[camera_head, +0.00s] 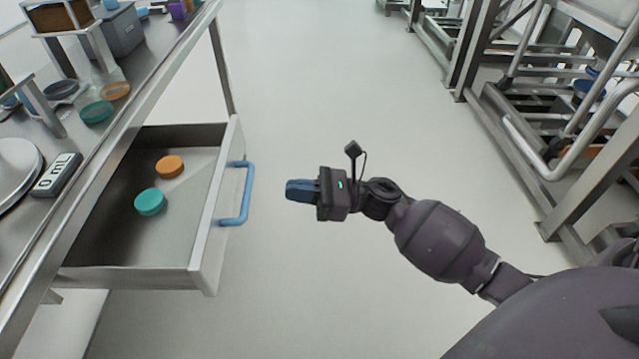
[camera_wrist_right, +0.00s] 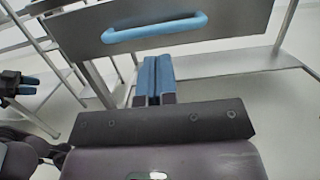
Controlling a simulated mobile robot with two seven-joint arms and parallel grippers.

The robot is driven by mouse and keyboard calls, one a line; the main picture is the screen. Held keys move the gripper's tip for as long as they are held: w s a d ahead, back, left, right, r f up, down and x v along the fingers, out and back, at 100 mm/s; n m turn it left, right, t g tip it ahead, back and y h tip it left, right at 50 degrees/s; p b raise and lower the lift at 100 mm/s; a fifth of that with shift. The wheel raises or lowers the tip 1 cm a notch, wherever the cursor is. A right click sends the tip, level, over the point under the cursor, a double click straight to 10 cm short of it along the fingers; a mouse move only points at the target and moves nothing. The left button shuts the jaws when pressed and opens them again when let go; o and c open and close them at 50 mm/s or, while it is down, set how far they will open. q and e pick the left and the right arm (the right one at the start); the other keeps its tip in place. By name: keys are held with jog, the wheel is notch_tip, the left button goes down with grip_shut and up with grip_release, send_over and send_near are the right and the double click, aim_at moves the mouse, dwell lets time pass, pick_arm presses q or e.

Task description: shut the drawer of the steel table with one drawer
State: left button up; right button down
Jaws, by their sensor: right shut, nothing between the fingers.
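The steel table (camera_head: 150,88) runs along the left of the head view. Its drawer (camera_head: 205,262) is pulled out, with a blue bar handle (camera_head: 248,192) on its front. The handle also shows in the right wrist view (camera_wrist_right: 155,28), ahead of the fingers. My right gripper (camera_head: 290,190) is shut and empty, with blue fingertips pointing at the drawer front. A gap separates the fingertips from the handle. My left gripper (camera_wrist_right: 27,85) appears small at the left of the right wrist view; whether its fingers are apart is unclear.
An orange lid (camera_head: 170,166) and a teal lid (camera_head: 150,202) lie in the drawer. A scale (camera_head: 57,175) and other lids are on the tabletop. Metal racks (camera_head: 560,120) stand at the right. The floor between is clear.

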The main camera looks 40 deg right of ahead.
aim_at(143, 194)
jog(key=x, duration=0.6)
pick_arm(q)
jog(key=shift+w, duration=0.15)
pick_arm(e)
jog(key=f+b+x, duration=0.1)
jog(key=x, duration=0.6)
jog(key=f+b+x, duration=0.1)
jog(key=f+x, duration=0.1)
jog(key=x, duration=0.6)
jog(key=f+b+x, duration=0.1)
jog(key=x, duration=0.6)
jog(key=shift+w+a+f, duration=0.25)
jog(key=shift+w+a, duration=0.2)
jog(key=shift+a, duration=0.1)
jog(key=shift+w+a, duration=0.15)
jog(key=shift+a, duration=0.1)
pick_arm(q)
jog(key=shift+w+d+f+t, duration=0.1)
jog(key=shift+d+f+t, duration=0.1)
jog(key=shift+d+t, duration=0.15)
pick_arm(e)
jog(key=shift+w+r, duration=0.1)
jog(key=shift+r, duration=0.2)
pick_arm(q)
jog(key=shift+a, duration=0.1)
pick_arm(e)
jog(key=shift+r, duration=0.15)
